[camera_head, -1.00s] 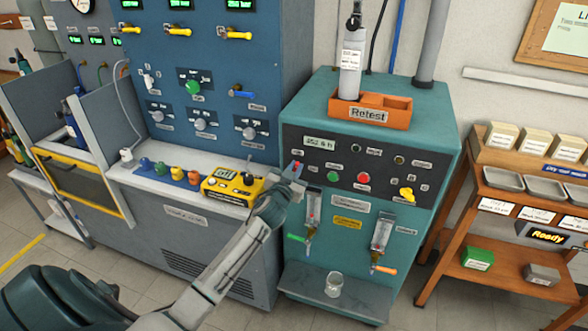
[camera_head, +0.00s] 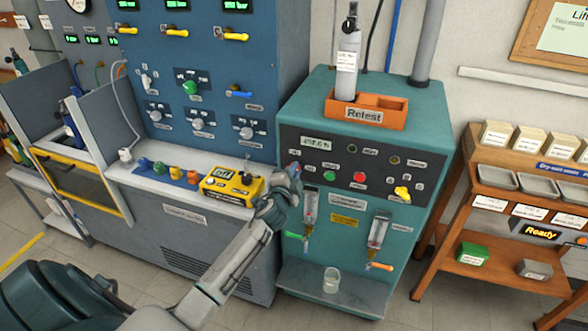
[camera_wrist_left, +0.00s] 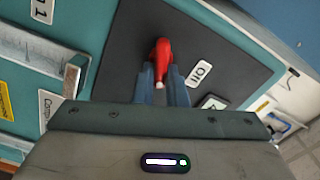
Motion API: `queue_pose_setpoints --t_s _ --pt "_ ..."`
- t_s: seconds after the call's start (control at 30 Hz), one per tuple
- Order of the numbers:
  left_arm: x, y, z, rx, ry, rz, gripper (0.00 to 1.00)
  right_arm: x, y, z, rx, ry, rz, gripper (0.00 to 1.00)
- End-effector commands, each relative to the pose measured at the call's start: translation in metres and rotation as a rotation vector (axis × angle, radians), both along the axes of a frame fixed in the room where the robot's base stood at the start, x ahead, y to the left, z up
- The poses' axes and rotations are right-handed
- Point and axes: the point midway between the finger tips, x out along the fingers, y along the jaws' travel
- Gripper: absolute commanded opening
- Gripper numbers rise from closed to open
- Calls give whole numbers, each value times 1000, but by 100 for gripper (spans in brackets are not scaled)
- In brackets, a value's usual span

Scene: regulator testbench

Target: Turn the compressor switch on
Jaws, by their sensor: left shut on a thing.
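The compressor is a teal cabinet (camera_head: 430,112) with a dark control panel in the middle of the head view. Its red switch lever (camera_wrist_left: 161,53) shows on the dark panel in the left wrist view, with a small white label beside it. My left gripper (camera_head: 292,172) is at the panel's left end in the head view. In the left wrist view its fingers (camera_wrist_left: 161,84) are shut on the red lever, whose pale tip shows between them. The gripper mostly hides the switch in the head view. My right gripper is not in view.
A green button (camera_head: 330,176), a red button (camera_head: 359,178) and a yellow knob (camera_head: 402,193) sit right of the gripper. A yellow device (camera_head: 232,186) lies on the bench to the left. An orange tray (camera_head: 376,105) with a bottle stands on top.

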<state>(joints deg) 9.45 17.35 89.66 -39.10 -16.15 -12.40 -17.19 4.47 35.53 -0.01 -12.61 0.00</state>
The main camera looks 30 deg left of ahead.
Motion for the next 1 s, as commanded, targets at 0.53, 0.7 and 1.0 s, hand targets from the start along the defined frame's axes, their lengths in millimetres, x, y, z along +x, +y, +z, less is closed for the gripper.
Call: queue_pose_setpoints --t_s 0.53,0.7,1.0 --pt "0 -1 -5 340 84 0 0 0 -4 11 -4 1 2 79" --pt "0 -1 -6 378 93 0 0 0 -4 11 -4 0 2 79" --pt "0 -1 -7 394 97 0 0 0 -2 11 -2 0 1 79"
